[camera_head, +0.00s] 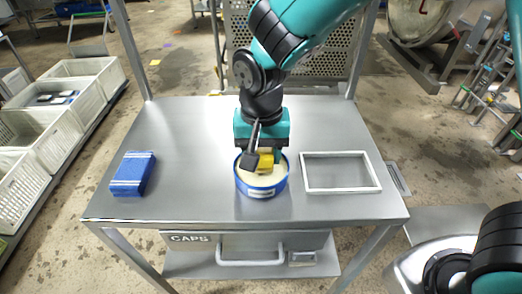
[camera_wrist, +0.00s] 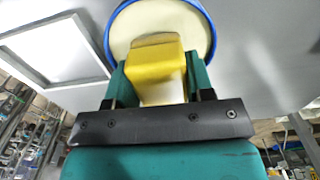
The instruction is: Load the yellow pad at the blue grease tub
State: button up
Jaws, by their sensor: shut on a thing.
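The blue grease tub (camera_head: 262,190) stands on the steel table, a little right of its middle, and holds a cream-coloured fill. My gripper (camera_head: 264,156) is directly over the tub and shut on the yellow pad (camera_head: 265,162). In the wrist view the yellow pad (camera_wrist: 155,65) sits between the two teal fingers, with the tub (camera_wrist: 213,30) and its cream fill behind it. The pad's lower end overlaps the fill in the picture. I cannot tell whether it touches the grease.
A blue folded cloth or block (camera_head: 133,174) lies at the table's left. A white rectangular frame (camera_head: 341,187) lies right of the tub. A drawer marked CAPS (camera_head: 190,239) is under the front edge. White crates (camera_head: 60,118) stand left of the table. The table's back left is clear.

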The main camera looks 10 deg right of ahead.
aim_at(261, 149)
jog(key=shift+f, duration=0.6)
dwell(1.8)
jog(key=shift+r, duration=0.1)
notch_tip(261, 149, up, 7)
jog(key=p, duration=0.6)
jog(key=shift+p, duration=0.3)
dwell(0.4)
